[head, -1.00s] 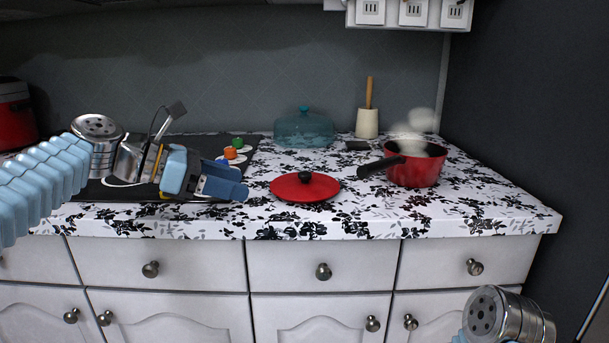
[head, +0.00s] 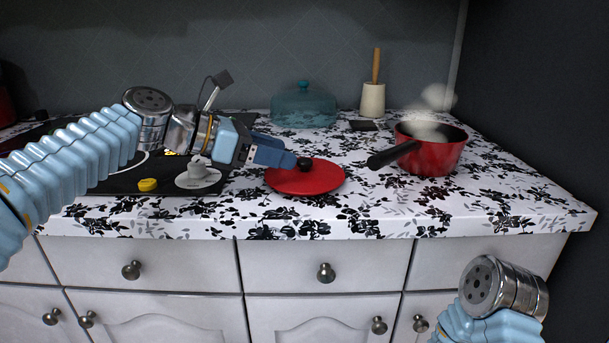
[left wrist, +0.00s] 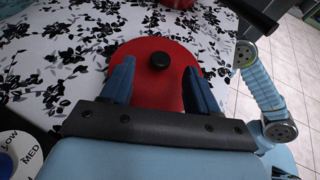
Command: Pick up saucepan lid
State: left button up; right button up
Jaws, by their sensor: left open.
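The red saucepan lid (head: 306,180) lies flat on the patterned counter, with a black knob (head: 304,163) at its middle. My left gripper (head: 290,160) is over the lid's left part, its fingertips close to the knob. In the left wrist view the lid (left wrist: 150,98) shows between and under the two blue fingers, and the knob (left wrist: 160,61) lies just ahead of the fingertips, between their lines. The left gripper (left wrist: 161,68) is open and empty. The red saucepan (head: 436,154) steams to the right. My right arm shows at the lower right, but its gripper is out of view.
A black cooktop (head: 115,180) with a yellow knob (head: 148,185) lies under my left arm. A teal glass dome (head: 303,106) and a white utensil holder (head: 373,100) stand at the back. The saucepan's black handle (head: 392,154) points toward the lid.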

aim_at(301, 160)
pick_arm(q)
jog(key=x, duration=0.4)
jog(key=shift+d+f, duration=0.25)
jog(key=shift+f, duration=0.1)
grip_shut()
jog(key=shift+r, duration=0.15)
